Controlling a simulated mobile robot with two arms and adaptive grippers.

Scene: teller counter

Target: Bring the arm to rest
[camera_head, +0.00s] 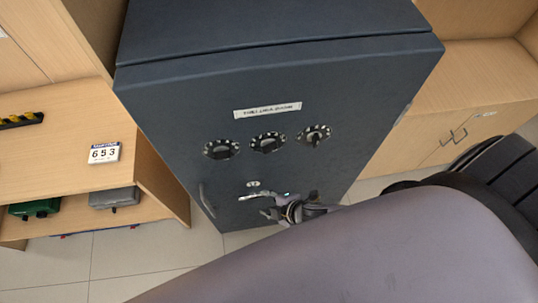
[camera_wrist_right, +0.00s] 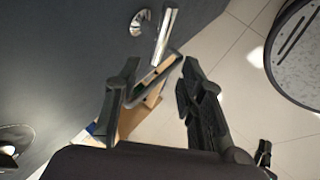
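My right gripper (camera_head: 272,212) is close to the lower front of a dark blue-grey safe (camera_head: 270,95), beside its chrome lever handle (camera_head: 257,195). In the right wrist view my right gripper (camera_wrist_right: 157,78) is open, with a clear gap between its two fingers and nothing held. The chrome handle (camera_wrist_right: 166,34) lies just past the fingertips there, apart from them as far as I can see. My right arm crosses the lower right of the head view. My left gripper does not show in either view.
The safe has three dials (camera_head: 268,142) and a white label (camera_head: 267,110). A wooden shelf unit with a "653" card (camera_head: 104,152) stands left. Wooden cabinets (camera_head: 440,140) stand right. A dark round object (camera_wrist_right: 298,55) is right in the wrist view. Tiled floor (camera_head: 120,258) shows below.

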